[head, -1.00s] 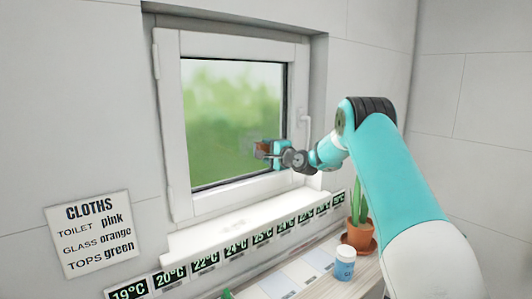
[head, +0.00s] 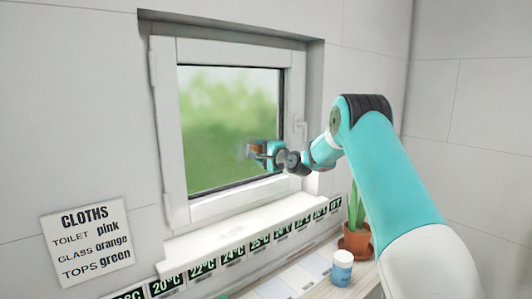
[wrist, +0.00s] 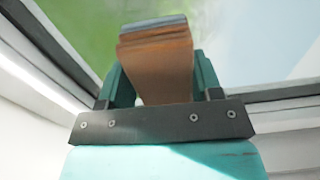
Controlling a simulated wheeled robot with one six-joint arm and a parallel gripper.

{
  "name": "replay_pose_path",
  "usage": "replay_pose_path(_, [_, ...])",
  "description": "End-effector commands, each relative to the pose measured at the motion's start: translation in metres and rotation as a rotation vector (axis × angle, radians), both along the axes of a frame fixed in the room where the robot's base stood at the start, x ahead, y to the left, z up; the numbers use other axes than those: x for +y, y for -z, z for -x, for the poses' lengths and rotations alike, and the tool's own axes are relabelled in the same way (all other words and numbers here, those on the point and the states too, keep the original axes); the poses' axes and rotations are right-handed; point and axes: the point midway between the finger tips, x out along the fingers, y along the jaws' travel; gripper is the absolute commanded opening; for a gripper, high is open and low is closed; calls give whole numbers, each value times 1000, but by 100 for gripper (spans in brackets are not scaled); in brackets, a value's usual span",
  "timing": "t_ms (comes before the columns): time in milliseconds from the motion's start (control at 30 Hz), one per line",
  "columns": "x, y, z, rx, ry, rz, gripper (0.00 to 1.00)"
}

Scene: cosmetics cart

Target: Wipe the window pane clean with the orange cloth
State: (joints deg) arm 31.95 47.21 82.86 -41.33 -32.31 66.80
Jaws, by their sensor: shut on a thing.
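The window pane (head: 225,110) sits in a white frame and shows blurred green behind it. My gripper (head: 259,149) is at the lower right part of the pane. It is shut on the orange cloth (head: 257,148), which looks like a folded pad. In the wrist view, the cloth (wrist: 158,65) sticks out from between the two teal fingers of my gripper (wrist: 155,80) toward the glass, with a grey-blue layer at its far edge. A faint whitish haze shows on the pane near the cloth. Whether the cloth touches the glass I cannot tell.
A white sill (head: 235,229) runs below the window, with a strip of temperature labels (head: 230,255) under it. A potted plant (head: 355,238) and a blue-and-white jar (head: 342,268) stand at lower right. A cloths sign (head: 88,243) hangs at left. The window handle (head: 299,125) is beside my arm.

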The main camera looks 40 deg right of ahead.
Motion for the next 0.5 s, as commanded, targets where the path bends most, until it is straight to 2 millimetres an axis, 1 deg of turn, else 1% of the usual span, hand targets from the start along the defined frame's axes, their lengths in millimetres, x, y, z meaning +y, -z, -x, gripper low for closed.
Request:
replay_pose_path(233, [8,0,0,1,0,0,40])
replay_pose_path(500, [25,0,-2,0,-2,0,40])
